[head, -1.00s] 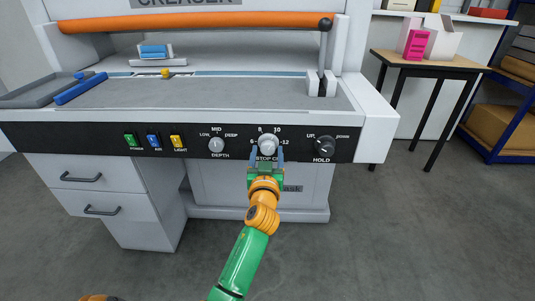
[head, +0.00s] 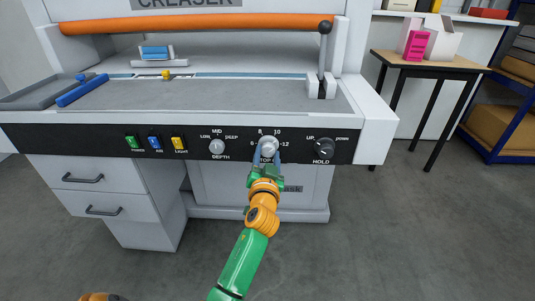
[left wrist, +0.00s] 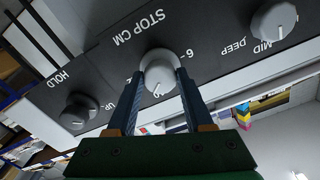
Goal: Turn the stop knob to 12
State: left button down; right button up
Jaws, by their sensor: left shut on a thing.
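The stop knob (head: 268,146) is a round light-grey dial on the black panel, with figures from 6 to 12 around its upper side. My left gripper (head: 267,153) is shut on it from below and in front, and its fingers cover part of the STOP CM lettering. In the left wrist view the stop knob (left wrist: 158,72) sits between the two blue fingers, with the panel upside down. The 12 mark is mostly behind a finger there. My right gripper is out of view.
The depth knob (head: 217,147) is to the left and the dark hold knob (head: 324,148) to the right. Green, blue and yellow buttons (head: 154,142) are farther left. The creaser bed (head: 215,92) lies above the panel. The floor in front is clear.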

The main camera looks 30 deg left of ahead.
pick_arm(q)
jog(key=m+p, duration=0.1)
jog(key=m, duration=0.3)
jog(key=shift+m+p, duration=0.35)
jog(key=shift+m, duration=1.25)
jog(key=shift+c, duration=1.5)
grip_release()
jog(key=shift+s, duration=0.1)
jog(key=v, duration=0.7)
